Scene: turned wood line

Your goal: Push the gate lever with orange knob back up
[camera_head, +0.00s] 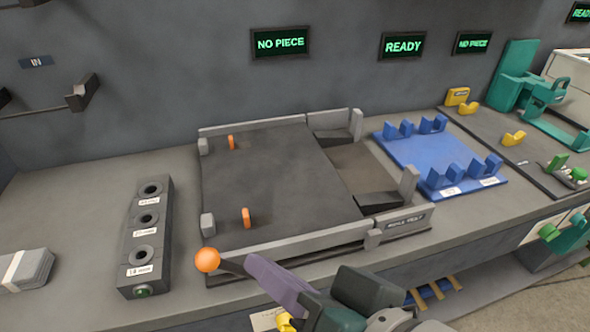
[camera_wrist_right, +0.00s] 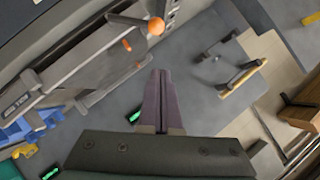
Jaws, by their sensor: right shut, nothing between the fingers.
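The gate lever's round orange knob (camera_head: 208,259) is at the front left corner of the dark tray-like station (camera_head: 280,170). Its short dark shaft (camera_head: 232,267) runs right from the knob toward my right gripper. My right gripper (camera_head: 252,262) has purple fingers, shut with nothing between them, just right of the knob; it overlaps the shaft's right end in this view. In the right wrist view the knob (camera_wrist_right: 156,26) and shaft show beyond the shut fingertips (camera_wrist_right: 160,72), with a gap in the picture; contact with the lever is not visible. My left gripper is not in view.
Grey rails (camera_head: 300,243) and orange pegs (camera_head: 246,217) stand on the station. A dark block with three holes (camera_head: 146,235) stands to the left, and a blue fixture (camera_head: 440,165) to the right. Grey slabs (camera_head: 28,270) lie far left. The counter's front edge is near.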

